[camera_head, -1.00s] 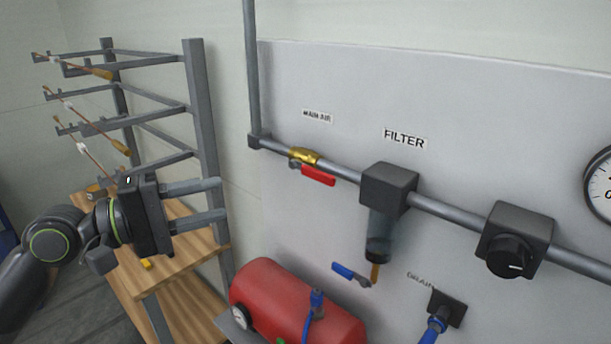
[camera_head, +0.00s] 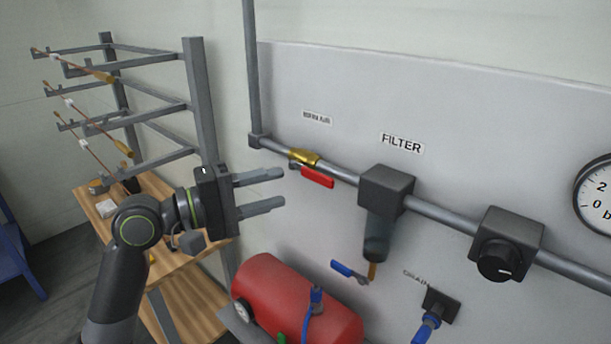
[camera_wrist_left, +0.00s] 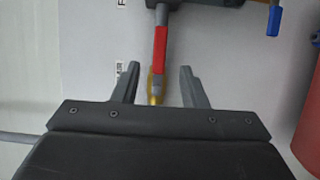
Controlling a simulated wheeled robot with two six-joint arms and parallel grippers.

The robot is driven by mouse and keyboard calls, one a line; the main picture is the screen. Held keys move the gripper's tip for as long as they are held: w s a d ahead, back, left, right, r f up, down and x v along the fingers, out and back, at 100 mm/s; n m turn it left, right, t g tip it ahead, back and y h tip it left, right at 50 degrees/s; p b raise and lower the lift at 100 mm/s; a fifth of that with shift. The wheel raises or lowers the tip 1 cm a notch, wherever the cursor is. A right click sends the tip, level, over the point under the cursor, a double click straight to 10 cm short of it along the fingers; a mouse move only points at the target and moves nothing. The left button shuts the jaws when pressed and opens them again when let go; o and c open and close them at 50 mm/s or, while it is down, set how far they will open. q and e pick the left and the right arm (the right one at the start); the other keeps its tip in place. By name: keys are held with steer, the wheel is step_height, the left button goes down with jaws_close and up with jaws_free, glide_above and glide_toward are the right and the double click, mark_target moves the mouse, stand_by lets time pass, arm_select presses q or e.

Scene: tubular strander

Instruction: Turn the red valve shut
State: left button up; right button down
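The red valve handle (camera_head: 317,177) lies along the grey pipe, on a brass valve body (camera_head: 304,156) under a small label. My left gripper (camera_head: 283,188) is open and empty, its two fingers pointing right toward the handle, a short gap to its left. In the left wrist view the red handle (camera_wrist_left: 160,50) and the brass body (camera_wrist_left: 155,88) appear ahead between the open fingers (camera_wrist_left: 160,80), not visibly gripped. My right gripper is not in view.
The black filter (camera_head: 386,190) hangs on the pipe right of the valve. A blue-handled drain lever (camera_head: 343,269) and a red tank (camera_head: 290,300) are below. A grey rack (camera_head: 202,110) and wooden bench (camera_head: 190,250) stand behind my left arm.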

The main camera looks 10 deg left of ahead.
mark_target(315, 178)
arm_select(q)
steer(key=shift+p+x, duration=0.85)
steer(key=shift+x, duration=2.6)
steer(key=shift+s, duration=0.1)
steer(key=shift+c, duration=0.3)
jaws_close()
